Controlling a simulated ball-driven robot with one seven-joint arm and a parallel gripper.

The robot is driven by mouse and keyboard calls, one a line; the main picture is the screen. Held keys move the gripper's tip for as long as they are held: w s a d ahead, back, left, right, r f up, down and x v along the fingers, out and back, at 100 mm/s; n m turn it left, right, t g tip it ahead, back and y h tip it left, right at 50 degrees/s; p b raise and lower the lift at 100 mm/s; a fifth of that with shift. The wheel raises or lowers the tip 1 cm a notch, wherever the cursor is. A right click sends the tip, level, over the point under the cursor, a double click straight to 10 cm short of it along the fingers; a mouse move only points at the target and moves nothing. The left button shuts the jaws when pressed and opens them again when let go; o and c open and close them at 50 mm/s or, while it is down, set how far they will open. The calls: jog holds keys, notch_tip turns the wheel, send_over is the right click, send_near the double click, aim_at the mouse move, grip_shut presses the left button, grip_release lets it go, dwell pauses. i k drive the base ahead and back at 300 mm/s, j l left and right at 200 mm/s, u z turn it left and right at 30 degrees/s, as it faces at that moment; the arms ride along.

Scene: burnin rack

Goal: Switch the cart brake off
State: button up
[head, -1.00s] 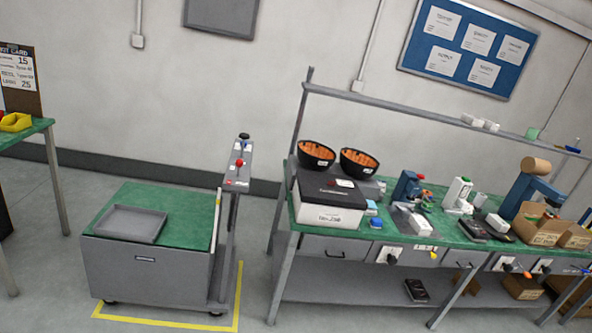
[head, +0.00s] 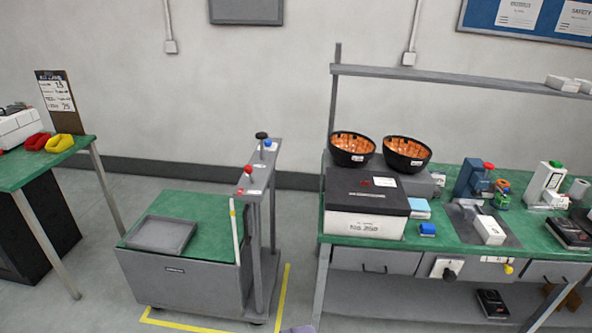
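The cart (head: 178,283) stands on the floor left of centre, a grey box with a green top. A grey handle post (head: 258,215) rises at its right side. The top bar of the post carries a red knob (head: 248,170), a blue knob (head: 268,144) and a black knob (head: 261,136). Small labels sit beside the knobs, too small to read. I cannot tell which knob is the brake or how it is set. My gripper's fingers cannot be made out; only a small pale shape shows at the bottom edge.
A grey tray (head: 162,234) lies on the cart's top. Yellow tape (head: 283,300) marks the floor around the cart. A green workbench (head: 455,235) with bins and boxes stands close on the right. Another green table (head: 45,163) is at the left, with free floor between it and the cart.

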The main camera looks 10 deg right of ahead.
aim_at(248, 169)
jog(key=i+z, duration=0.15)
jog(key=i, duration=0.4)
jog(key=i+j+z, duration=0.15)
jog(key=i, duration=0.45)
jog(key=i+j+z, duration=0.15)
jog(key=i, duration=0.4)
